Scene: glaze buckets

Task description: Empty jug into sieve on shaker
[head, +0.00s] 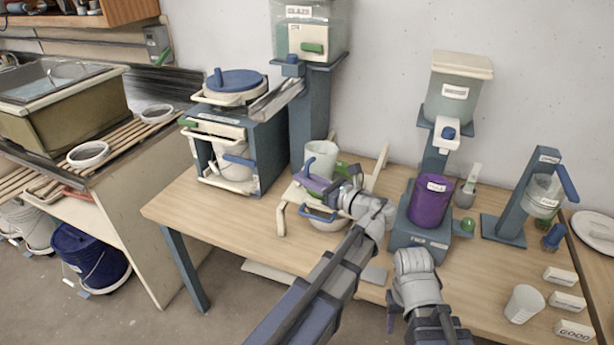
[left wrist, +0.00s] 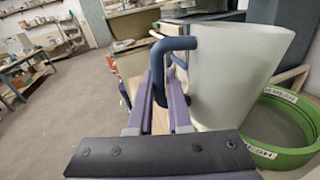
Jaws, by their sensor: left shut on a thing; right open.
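The translucent pale jug (head: 321,154) has a blue handle and looks roughly upright. My left gripper (head: 322,186) is shut on that handle; its purple fingers pinch it in the left wrist view (left wrist: 167,98). The green sieve (head: 343,169) is partly hidden behind the jug and gripper. In the left wrist view its green ring (left wrist: 272,135) shows beside and below the jug. The cream-framed shaker (head: 281,219) stands under them, largely covered by my left arm. The jug's contents are hidden. My right gripper (head: 404,285) is open near the table's front edge, its fingers hardly visible.
A purple container (head: 430,202) stands on a blue base right of my left wrist. A blue-framed station (head: 240,150) stands left of the shaker, and a tall glaze dispenser (head: 310,110) behind it. A white cup (head: 524,304) and label cards are at the right.

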